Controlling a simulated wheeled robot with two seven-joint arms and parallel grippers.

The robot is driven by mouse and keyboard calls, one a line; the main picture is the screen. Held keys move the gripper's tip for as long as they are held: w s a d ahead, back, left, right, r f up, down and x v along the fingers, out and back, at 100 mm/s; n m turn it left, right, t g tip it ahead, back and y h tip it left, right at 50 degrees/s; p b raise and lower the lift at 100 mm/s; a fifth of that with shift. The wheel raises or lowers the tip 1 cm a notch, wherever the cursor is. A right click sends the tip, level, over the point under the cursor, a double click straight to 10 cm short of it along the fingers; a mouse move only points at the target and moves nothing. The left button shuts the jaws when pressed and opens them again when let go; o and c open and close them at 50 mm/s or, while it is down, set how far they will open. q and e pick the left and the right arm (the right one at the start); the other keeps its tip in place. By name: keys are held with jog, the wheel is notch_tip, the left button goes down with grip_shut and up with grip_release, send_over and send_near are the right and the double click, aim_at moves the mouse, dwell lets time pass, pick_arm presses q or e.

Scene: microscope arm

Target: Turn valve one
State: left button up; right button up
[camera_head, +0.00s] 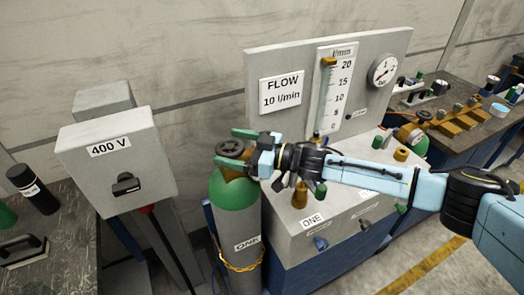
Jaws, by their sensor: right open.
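The gas cylinder labelled ONE (236,215) stands upright in the middle, with a green shoulder and a grey body. A dark round handwheel (230,147) sits on the brass valve at its top. My right gripper (229,149) comes in from the right, with its green-tipped fingers open on either side of the handwheel. Whether the fingers touch the wheel I cannot tell. Part of the valve is hidden by the lower finger. My left gripper is not in view.
A grey 400 V switch box (118,165) stands left of the cylinder. A flow panel (290,60) reading 10 l/min, with a scale tube (332,95) and dial gauge (383,70), rises behind my arm. A chain (240,265) crosses the cylinder. Benches stand at both sides.

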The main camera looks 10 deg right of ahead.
jog(key=b+v, duration=0.1)
jog(key=v, duration=1)
jog(key=shift+d, duration=0.3)
jog(key=shift+s, duration=0.2)
